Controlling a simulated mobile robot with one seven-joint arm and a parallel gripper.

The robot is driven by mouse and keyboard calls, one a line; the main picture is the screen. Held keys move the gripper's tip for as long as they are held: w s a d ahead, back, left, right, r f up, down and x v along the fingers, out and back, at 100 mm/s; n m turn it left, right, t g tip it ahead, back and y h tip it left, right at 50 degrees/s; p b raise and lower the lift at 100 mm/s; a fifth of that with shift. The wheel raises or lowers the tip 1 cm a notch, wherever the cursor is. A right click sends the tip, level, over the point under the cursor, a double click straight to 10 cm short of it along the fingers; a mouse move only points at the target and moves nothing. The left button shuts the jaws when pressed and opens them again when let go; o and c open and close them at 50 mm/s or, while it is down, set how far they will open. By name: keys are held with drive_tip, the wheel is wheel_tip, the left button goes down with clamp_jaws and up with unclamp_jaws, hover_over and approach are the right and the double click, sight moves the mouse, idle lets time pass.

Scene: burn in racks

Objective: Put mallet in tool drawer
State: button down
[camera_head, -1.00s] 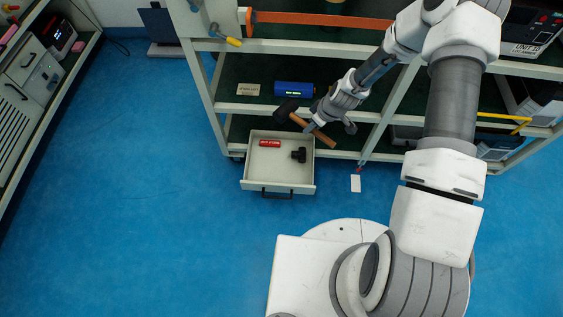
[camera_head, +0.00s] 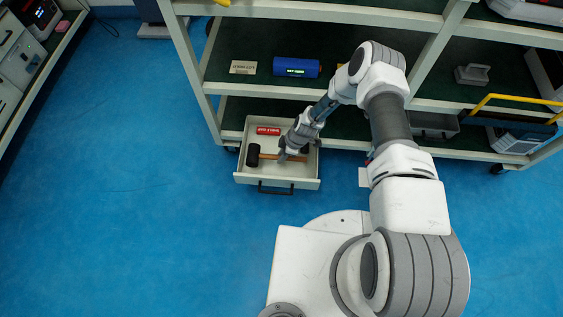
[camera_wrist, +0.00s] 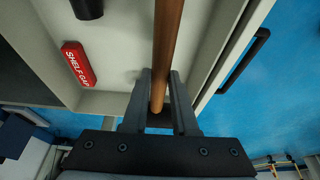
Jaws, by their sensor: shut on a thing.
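The mallet has a black head (camera_head: 253,155) and an orange-brown wooden handle (camera_head: 268,156). My gripper (camera_head: 284,155) is shut on the handle, over the open tool drawer (camera_head: 243,178). In the wrist view the handle (camera_wrist: 167,50) runs between the two fingers (camera_wrist: 158,100), and the drawer floor shows beyond it. The mallet lies across the drawer, head to the left, within the drawer's outline. I cannot tell whether it touches the floor of the drawer.
A red labelled block (camera_head: 268,131) lies in the drawer; it also shows in the wrist view (camera_wrist: 78,64). A dark object (camera_wrist: 87,8) is in the drawer too. A blue device (camera_head: 296,67) and a small sign (camera_head: 243,67) stand on the shelf above. The blue floor in front is clear.

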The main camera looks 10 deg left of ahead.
drive_tip(key=shift+f+b, duration=1.45)
drive_tip(key=shift+f, duration=1.35)
drive_tip(key=shift+f, duration=0.2)
drive_tip(key=c, duration=0.7)
unclamp_jaws()
drive_tip(key=shift+r, duration=0.1)
